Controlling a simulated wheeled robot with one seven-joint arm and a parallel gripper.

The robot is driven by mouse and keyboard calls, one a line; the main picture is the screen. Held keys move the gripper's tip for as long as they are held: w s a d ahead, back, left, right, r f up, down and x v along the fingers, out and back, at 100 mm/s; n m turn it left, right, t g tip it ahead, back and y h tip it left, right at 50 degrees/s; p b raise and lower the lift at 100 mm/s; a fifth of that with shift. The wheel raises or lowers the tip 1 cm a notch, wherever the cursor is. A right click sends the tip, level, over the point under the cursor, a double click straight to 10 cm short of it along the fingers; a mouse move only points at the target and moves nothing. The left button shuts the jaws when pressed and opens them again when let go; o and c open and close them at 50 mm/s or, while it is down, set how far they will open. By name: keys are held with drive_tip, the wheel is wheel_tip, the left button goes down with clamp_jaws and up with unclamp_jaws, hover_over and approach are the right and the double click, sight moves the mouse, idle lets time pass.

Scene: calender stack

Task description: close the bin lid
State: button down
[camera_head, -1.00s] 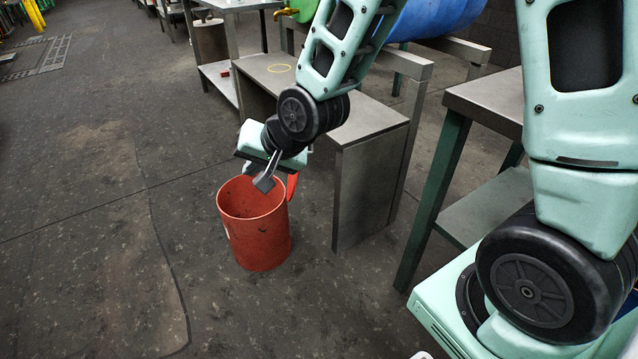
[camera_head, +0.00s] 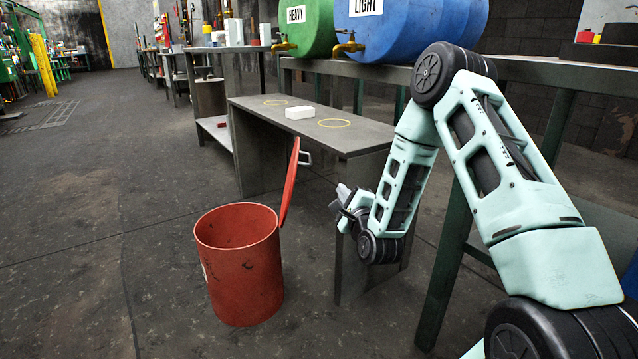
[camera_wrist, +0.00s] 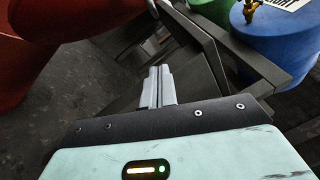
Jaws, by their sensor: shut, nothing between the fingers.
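The red bin (camera_head: 240,275) stands on the floor with its mouth open. Its red lid (camera_head: 289,182) stands nearly upright on the bin's right rim, and a metal handle (camera_head: 304,157) sticks out from its right face. My gripper (camera_head: 338,198) is to the right of the lid, apart from it, in front of the low bench. In the wrist view my gripper (camera_wrist: 159,72) is shut and empty. Red surfaces of the bin (camera_wrist: 20,60) and the lid (camera_wrist: 75,15) fill that view's upper left.
A low bench (camera_head: 245,108) with a white block (camera_head: 299,113) and yellow rings stands behind the bin. Green (camera_head: 305,40) and blue (camera_head: 385,30) drums with brass taps lie on a rack at the back. The floor left of the bin is clear.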

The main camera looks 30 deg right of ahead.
drive_tip(key=w+r+b, duration=0.3)
drive_tip(key=w+b, duration=0.2)
drive_tip(key=w, duration=0.6)
drive_tip(key=shift+a+b, duration=0.35)
